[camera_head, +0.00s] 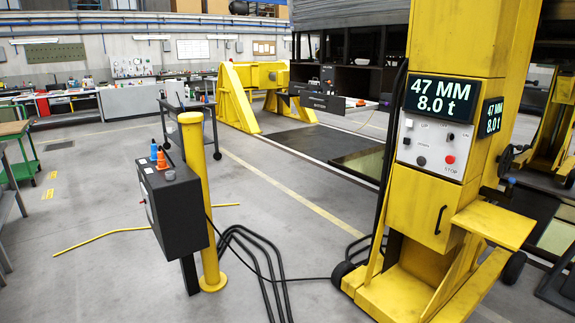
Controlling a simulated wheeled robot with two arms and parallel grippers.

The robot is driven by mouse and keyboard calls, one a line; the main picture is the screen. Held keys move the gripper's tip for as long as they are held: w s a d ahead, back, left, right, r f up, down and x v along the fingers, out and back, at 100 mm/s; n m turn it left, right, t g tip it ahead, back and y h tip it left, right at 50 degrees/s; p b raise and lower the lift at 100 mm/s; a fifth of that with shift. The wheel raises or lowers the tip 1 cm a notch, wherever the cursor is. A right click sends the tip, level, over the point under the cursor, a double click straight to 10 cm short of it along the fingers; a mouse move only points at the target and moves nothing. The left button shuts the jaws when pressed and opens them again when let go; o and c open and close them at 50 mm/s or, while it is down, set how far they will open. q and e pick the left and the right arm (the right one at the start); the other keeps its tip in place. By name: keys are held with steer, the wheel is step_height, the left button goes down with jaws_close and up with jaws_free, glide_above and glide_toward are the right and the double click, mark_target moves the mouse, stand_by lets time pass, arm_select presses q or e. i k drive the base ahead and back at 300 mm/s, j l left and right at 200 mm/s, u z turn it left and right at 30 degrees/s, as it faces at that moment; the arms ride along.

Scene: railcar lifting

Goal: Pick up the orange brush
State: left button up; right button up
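No object is clearly recognisable as an orange brush. Neither of my grippers shows in the head view.
The black box (178,214) stands beside a yellow post (197,190), with black cables on the floor to the right. A yellow lifting column (410,210) reading 47 MM and 8.0 t stands at right. A dark trolley (215,130) stands behind. Floor at left is mostly clear.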

mark_target(361, 103)
steer(key=i, duration=5.6)
steer(key=i+z, duration=0.25)
steer(key=z, duration=0.15)
steer(key=i+j+z, duration=0.15)
steer(key=i+z, duration=0.2)
steer(key=i+j+z, duration=0.15)
steer(key=z, duration=0.25)
steer(key=i+j+z, duration=0.25)
steer(key=z, duration=0.15)
